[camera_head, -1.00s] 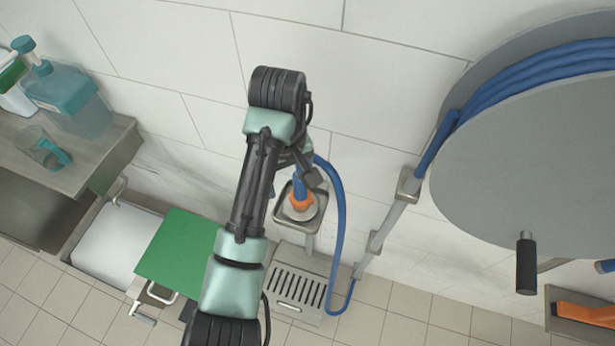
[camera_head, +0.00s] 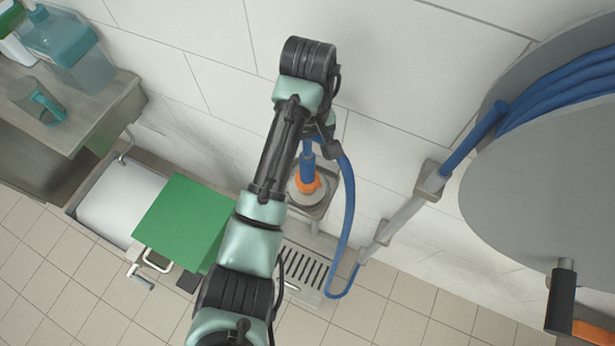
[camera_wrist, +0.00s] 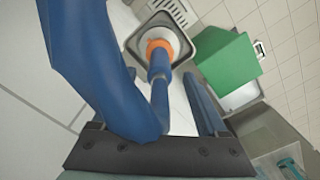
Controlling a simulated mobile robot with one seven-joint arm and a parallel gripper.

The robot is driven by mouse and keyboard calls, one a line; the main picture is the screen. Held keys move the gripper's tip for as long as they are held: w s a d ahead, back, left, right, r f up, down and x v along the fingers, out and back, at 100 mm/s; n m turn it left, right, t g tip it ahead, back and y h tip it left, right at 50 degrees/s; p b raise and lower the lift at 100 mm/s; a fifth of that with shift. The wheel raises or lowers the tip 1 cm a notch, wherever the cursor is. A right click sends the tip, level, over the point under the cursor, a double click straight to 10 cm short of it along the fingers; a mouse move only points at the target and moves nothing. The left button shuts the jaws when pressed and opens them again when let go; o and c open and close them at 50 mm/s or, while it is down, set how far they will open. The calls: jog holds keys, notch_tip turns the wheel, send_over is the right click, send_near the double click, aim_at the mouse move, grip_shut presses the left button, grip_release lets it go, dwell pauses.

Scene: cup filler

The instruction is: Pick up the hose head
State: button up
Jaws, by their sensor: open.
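The hose head (camera_head: 308,165) is blue with an orange collar and stands upright on a grey square holder (camera_head: 322,209) by the wall. In the wrist view the hose head (camera_wrist: 158,62) is upper centre, with its orange collar in the holder's tray. My gripper (camera_head: 320,142) is open, at the top of the hose head. Its fingertips are partly hidden by my arm and the hose. The blue hose (camera_wrist: 90,60) crosses close in front of the wrist camera. I cannot tell whether the fingers touch the hose head.
The blue hose (camera_head: 349,205) loops down right of the holder, past a floor grate (camera_head: 302,272), to a big grey reel (camera_head: 545,190). A green panel (camera_head: 185,222) and a white bin (camera_head: 120,200) are left. A steel counter (camera_head: 110,115) holds bottles and a jug.

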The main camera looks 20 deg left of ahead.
aim_at(307, 175)
notch_tip(307, 175, down, 6)
jog(key=shift+w+a+r, duration=0.15)
jog(key=shift+c, duration=0.3)
jog(key=shift+r, duration=0.1)
grip_shut()
